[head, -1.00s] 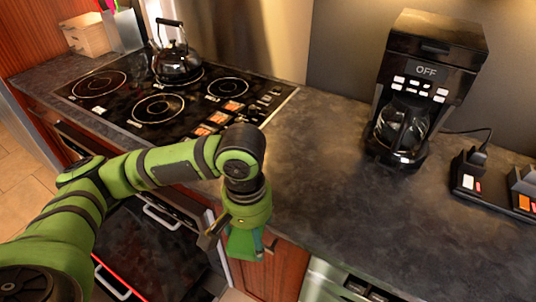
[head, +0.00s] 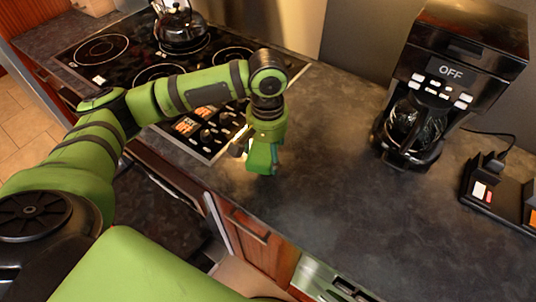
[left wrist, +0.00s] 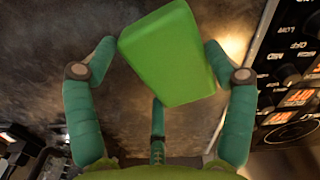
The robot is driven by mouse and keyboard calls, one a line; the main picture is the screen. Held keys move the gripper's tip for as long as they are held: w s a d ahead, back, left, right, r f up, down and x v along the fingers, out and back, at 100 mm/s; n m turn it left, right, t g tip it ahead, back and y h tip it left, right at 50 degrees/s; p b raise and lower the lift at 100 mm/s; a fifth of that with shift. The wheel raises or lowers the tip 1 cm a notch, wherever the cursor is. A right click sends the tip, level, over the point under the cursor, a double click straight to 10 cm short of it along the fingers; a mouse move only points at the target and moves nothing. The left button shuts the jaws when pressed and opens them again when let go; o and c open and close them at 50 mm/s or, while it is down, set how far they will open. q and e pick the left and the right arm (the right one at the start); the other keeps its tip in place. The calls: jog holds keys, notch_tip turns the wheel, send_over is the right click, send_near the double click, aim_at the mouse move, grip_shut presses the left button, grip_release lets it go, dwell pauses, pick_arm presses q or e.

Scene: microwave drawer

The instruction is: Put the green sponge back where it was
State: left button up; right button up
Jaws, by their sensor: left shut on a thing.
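The green sponge (left wrist: 168,52) is a bright green block between the fingers of my left gripper (left wrist: 163,75) in the left wrist view. In the head view my left gripper (head: 263,158) points down above the front part of the dark countertop (head: 330,150), just right of the stove. The sponge's gap to the counter cannot be judged. The sponge (head: 261,160) is hard to tell from the green fingers in the head view. My right gripper is not in view.
A black stove (head: 112,70) with a kettle (head: 180,28) is at the left. A coffee maker (head: 440,95) reading OFF and a black block with switches (head: 492,192) stand at the right. Wooden cabinet fronts (head: 250,245) are below. The counter's middle is clear.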

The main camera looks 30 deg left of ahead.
aim_at(268, 157)
pick_arm(q)
jog(key=shift+w+a+f, duration=0.15)
jog(key=shift+w+f, duration=0.2)
jog(key=shift+w, duration=0.15)
notch_tip(268, 157, down, 3)
jog(key=shift+f+p, duration=0.15)
jog(key=shift+p, duration=0.4)
jog(key=shift+f, duration=0.4)
jog(key=o, duration=0.9)
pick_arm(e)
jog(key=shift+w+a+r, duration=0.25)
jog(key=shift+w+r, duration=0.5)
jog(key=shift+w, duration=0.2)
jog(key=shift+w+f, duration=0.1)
